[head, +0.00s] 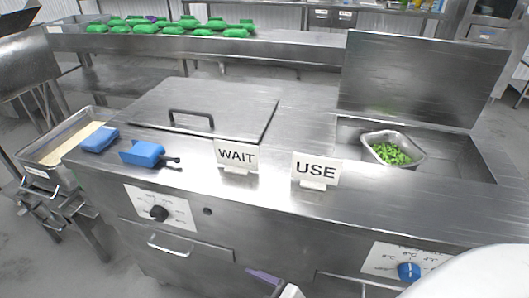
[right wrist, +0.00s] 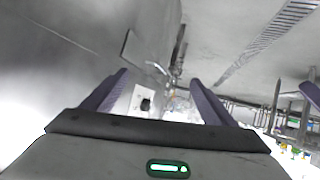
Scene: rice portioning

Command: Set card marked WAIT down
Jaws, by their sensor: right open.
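The white card marked WAIT (head: 237,155) stands upright on the steel counter top, in front of the closed lid. A similar card marked USE (head: 316,169) stands upright to its right, apart from it. My right gripper shows only in part at the bottom edge of the head view, low in front of the counter and away from both cards. In the right wrist view its two purple fingers (right wrist: 158,92) are spread with nothing between them. Neither card can be made out in that view. My left gripper is out of view.
A closed lid with a handle (head: 190,117) lies behind the cards. Blue tools (head: 142,153) rest at left. A pan of green pieces (head: 368,139) sits in the open well at right. A tray (head: 42,174) stands far left. Green packs (head: 173,30) lie on the back bench.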

